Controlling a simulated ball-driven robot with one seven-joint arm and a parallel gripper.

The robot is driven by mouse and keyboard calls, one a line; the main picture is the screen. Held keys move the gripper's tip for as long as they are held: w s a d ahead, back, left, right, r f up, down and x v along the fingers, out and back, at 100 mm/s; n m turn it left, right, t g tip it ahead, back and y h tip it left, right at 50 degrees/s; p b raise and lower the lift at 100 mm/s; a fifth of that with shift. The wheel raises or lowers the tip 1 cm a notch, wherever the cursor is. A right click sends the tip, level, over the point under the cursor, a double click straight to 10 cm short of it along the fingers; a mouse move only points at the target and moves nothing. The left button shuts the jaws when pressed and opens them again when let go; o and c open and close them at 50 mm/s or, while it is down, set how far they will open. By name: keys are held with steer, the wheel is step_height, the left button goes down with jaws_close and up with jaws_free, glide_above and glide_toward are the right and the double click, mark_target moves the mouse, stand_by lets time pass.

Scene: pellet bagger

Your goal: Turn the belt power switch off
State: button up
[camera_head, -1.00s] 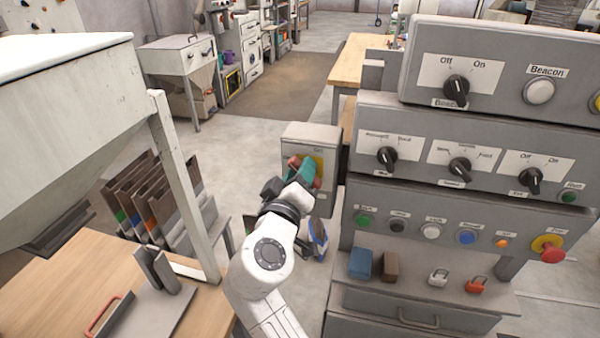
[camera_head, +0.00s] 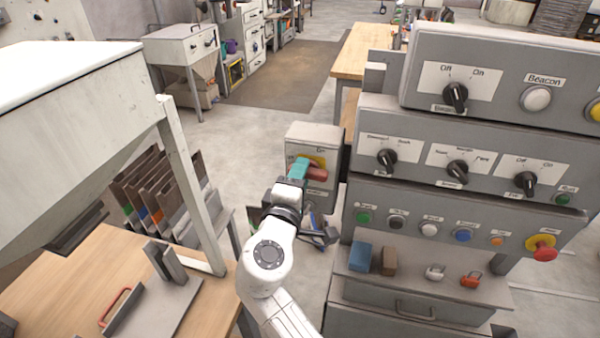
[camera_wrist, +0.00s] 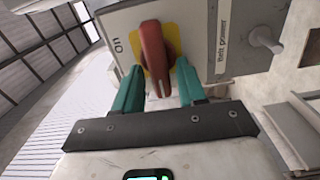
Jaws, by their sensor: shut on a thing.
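The belt power switch is a red handle (camera_head: 317,174) on a yellow plate, on the front of a grey box (camera_head: 312,135) beside the control console. In the wrist view the red handle (camera_wrist: 156,56) stands between the two teal fingers of my gripper (camera_wrist: 160,78), which is shut on it. An "On" mark shows left of the handle there and a "belt power" label to its right. In the head view my gripper (camera_head: 301,168) is at the box front; the handle lies roughly level, with "On" above it. The fingers and hand partly hide the handle and plate.
The console (camera_head: 455,160) with knobs and buttons stands close on the right. A wooden table (camera_head: 75,285) with a grey fixture and a leaning hopper leg (camera_head: 190,185) are on the left. Folders (camera_head: 150,195) stand in a rack behind. Open floor lies beyond the box.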

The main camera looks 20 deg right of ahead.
steer(key=shift+a+n, duration=0.1)
steer(key=shift+n, duration=0.2)
steer(key=o, duration=0.7)
steer(key=b+v, duration=0.2)
steer(key=v, duration=0.8)
steer(key=shift+s+a, duration=0.2)
steer(key=shift+s, duration=0.1)
